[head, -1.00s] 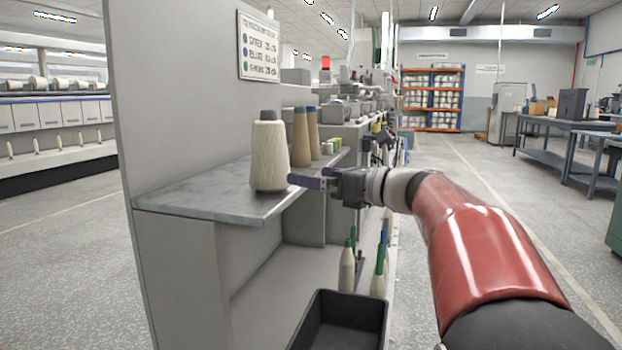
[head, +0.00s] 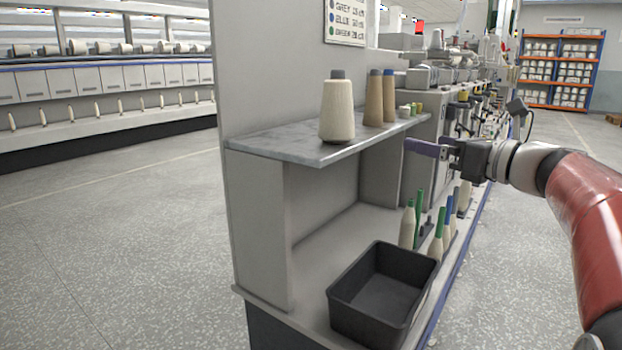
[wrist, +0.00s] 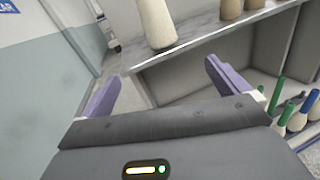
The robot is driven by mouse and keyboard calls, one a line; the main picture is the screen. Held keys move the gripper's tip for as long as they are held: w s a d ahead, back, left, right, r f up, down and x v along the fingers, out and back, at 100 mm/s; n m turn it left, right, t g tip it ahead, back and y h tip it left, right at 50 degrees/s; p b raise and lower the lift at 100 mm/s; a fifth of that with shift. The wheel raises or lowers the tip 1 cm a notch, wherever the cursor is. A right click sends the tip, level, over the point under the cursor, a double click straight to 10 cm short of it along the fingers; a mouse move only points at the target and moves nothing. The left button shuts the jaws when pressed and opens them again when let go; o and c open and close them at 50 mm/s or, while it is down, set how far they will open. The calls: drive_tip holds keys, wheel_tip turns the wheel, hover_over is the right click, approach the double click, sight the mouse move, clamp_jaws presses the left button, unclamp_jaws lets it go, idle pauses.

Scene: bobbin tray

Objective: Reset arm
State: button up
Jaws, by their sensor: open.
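My gripper (head: 428,148) is open and empty, with its purple fingers level and held out in front of the shelf in the head view. In the wrist view the two fingers (wrist: 160,85) are spread apart with nothing between them. A cream yarn cone (head: 338,110) with a grey top stands upright on the grey shelf (head: 285,143), to the left of my gripper and apart from it. The cone also shows in the wrist view (wrist: 156,25), beyond the fingers.
Two brown cones (head: 380,98) and small spools stand further back on the shelf. Below are an empty black tray (head: 385,295) and several cream bobbins (head: 408,225) with green or blue tops. The floor (head: 130,250) to the left is clear.

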drive_tip(key=s+a+f+n+g+h+p, duration=0.35)
drive_tip(key=s+a+f+n+g, duration=0.35)
drive_tip(key=s+a+f+n, duration=0.55)
drive_tip(key=s+d+f+n+h+p, duration=0.1)
drive_tip(key=s+d+f+n+h, duration=0.1)
drive_tip(key=s+f+n, duration=0.3)
drive_tip(key=s+d+f+n+g+h+p, duration=0.1)
drive_tip(key=s+d+f+n+h, duration=0.2)
drive_tip(key=s+n, duration=0.8)
wheel_tip(320, 180, down, 2)
drive_tip(key=shift+s+d+f+n+g+h, duration=0.25)
drive_tip(key=shift+n+h, duration=0.2)
drive_tip(key=shift+h, duration=0.8)
drive_tip(key=shift+a, duration=0.1)
